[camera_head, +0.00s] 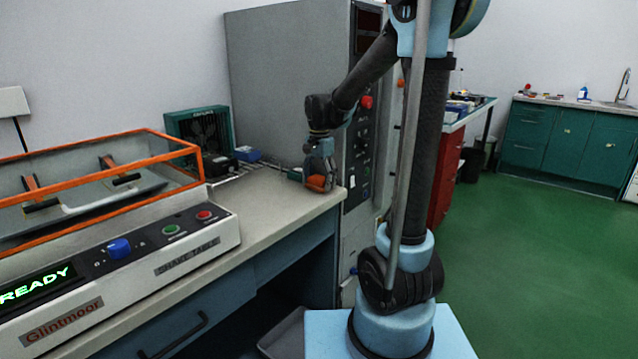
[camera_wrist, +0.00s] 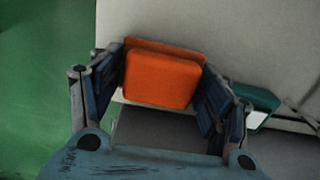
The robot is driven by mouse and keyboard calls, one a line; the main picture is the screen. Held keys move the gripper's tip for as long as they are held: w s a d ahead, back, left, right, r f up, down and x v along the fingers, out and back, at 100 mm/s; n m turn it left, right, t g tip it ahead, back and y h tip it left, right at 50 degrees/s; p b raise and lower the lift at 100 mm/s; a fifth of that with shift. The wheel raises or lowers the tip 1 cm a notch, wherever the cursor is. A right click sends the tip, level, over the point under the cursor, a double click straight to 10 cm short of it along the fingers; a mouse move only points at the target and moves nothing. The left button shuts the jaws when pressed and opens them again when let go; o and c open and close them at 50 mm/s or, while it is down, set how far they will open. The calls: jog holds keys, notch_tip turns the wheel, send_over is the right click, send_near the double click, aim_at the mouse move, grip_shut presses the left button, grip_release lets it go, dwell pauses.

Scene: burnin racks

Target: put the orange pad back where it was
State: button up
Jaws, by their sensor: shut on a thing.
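The orange pad (camera_wrist: 162,78) sits between the two fingers of my gripper (camera_wrist: 162,85) in the wrist view, with a finger against each side. In the head view my gripper (camera_head: 319,178) points down at the right end of the bench, near its front corner. The orange pad (camera_head: 318,183) shows low between the fingers there. I cannot tell whether the pad touches the bench top or is just above it.
A shaker (camera_head: 170,247) with an orange-framed tray stands on the bench (camera_head: 265,205) at left. A green fan box (camera_head: 200,130), a blue block (camera_head: 247,154) and a wire rack stand behind. A tall grey cabinet (camera_head: 285,75) rises close behind my gripper. The bench edge drops to green floor (camera_head: 530,260).

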aim_at(320, 177)
jog(key=shift+f, duration=0.2)
jog(key=o, duration=1)
notch_tip(320, 177, up, 12)
jog(key=s+d+f+n, duration=0.1)
jog(key=s+d+f, duration=0.15)
jog(key=s, duration=0.25)
jog(key=s+d+f+n+t, duration=0.1)
jog(key=s+d+f+n, duration=0.1)
jog(key=s+d, duration=0.25)
jog(key=s+d+f+n, duration=0.1)
jog(key=s+d+f, duration=0.15)
jog(key=s, duration=0.35)
jog(key=s+d+f+n+t, duration=0.1)
jog(key=s+d+f+n, duration=0.3)
jog(key=s+f, duration=0.7)
jog(key=shift+s+d+f+n, duration=0.3)
jog(key=shift+s+d+f, duration=0.05)
jog(key=shift+d+f, duration=0.1)
